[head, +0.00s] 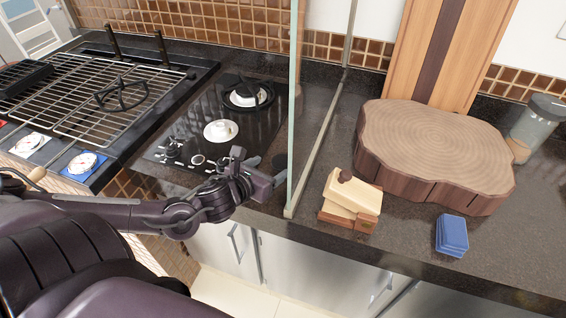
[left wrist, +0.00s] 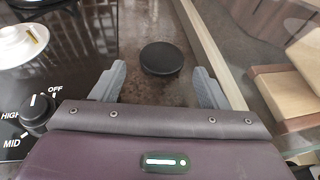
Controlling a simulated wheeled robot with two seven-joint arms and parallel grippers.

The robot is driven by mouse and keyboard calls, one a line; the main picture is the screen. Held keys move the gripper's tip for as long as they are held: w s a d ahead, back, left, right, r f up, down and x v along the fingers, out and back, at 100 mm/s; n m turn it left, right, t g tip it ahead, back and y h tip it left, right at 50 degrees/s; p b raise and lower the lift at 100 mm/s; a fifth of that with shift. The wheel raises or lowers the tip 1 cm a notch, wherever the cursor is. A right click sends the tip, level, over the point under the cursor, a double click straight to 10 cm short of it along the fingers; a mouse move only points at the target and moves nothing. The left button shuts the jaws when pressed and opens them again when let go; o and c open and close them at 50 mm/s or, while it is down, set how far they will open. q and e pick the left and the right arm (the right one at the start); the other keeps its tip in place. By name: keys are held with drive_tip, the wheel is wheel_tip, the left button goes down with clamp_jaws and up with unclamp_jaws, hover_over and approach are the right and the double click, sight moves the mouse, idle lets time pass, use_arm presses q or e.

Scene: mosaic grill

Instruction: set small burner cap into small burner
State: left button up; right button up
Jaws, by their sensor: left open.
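The small burner cap (left wrist: 160,58) is a flat black disc lying on the dark counter in the left wrist view. I cannot make it out in the head view, where my left gripper seems to hide it. My left gripper (head: 268,164) is open beside the cooktop. In the left wrist view its two grey fingers (left wrist: 158,80) stand apart, with the cap between and just beyond them, not gripped. The small burner (head: 220,131) is a white, uncapped ring on the black cooktop, and part of it shows at the left wrist view's upper left (left wrist: 20,44). My right gripper is not in view.
A glass panel (head: 296,110) rises right beside my left gripper. A grill rack (head: 85,98) stands left of the cooktop (head: 180,135), which has knobs in front and a larger burner (head: 246,95) behind. Wooden blocks (head: 350,198), a blue block (head: 452,234) and a wood slab (head: 435,145) lie right.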

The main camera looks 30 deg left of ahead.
sight(282, 163)
use_arm(q)
drive_tip(key=shift+w+f, duration=0.1)
drive_tip(key=shift+w, duration=0.2)
drive_tip(key=x, duration=0.4)
drive_tip(key=shift+s+d+f, duration=0.1)
drive_tip(key=shift+w+f, duration=0.3)
drive_tip(key=shift+w, duration=0.2)
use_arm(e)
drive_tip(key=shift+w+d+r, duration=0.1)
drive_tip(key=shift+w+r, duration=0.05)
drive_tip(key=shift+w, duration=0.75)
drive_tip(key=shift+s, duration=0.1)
use_arm(q)
drive_tip(key=c, duration=0.8)
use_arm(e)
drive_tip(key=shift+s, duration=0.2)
